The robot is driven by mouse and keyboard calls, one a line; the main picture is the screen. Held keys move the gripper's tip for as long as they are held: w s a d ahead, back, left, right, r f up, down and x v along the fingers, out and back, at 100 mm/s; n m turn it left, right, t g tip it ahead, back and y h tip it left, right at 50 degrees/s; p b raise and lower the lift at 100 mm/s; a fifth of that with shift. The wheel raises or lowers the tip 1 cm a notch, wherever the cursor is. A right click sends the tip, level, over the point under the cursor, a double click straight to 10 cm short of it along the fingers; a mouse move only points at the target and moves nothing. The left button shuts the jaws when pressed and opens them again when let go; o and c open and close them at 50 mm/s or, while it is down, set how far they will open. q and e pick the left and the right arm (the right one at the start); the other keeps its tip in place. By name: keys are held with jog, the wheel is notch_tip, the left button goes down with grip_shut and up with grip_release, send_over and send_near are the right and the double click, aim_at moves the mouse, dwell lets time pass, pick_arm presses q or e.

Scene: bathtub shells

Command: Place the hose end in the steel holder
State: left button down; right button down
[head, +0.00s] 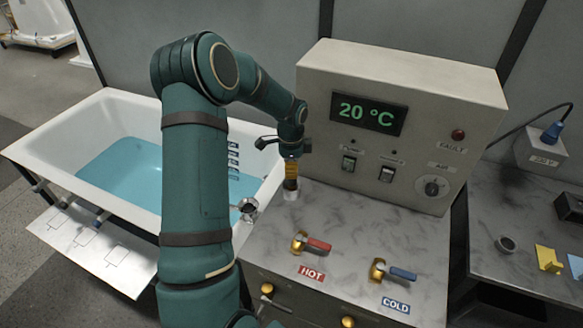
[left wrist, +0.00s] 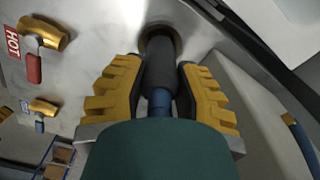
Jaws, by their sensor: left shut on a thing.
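My left gripper (head: 291,172) points down over the left part of the steel counter top, in front of the control box. It is shut on the hose end (left wrist: 160,75), a dark cylinder with a blue part behind it, between the yellow finger pads (left wrist: 158,92). The steel holder (head: 291,195) is a short, light cylinder directly below the fingers. In the left wrist view the hose end's far tip overlaps the holder's round, brownish opening (left wrist: 152,33). I cannot tell how deep the tip sits in it. My right gripper is not in view.
The control box (head: 400,125) stands close behind the gripper, with a 20 °C display. Red HOT (head: 318,244) and blue COLD (head: 403,273) valve levers are on the counter to the right. A bathtub (head: 60,150) with blue water is at left.

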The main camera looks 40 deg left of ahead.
pick_arm(q)
jog(key=shift+f, duration=0.15)
jog(key=c, duration=0.7)
grip_release()
jog(key=shift+c, duration=0.2)
notch_tip(320, 180, up, 12)
jog(key=shift+r, duration=0.15)
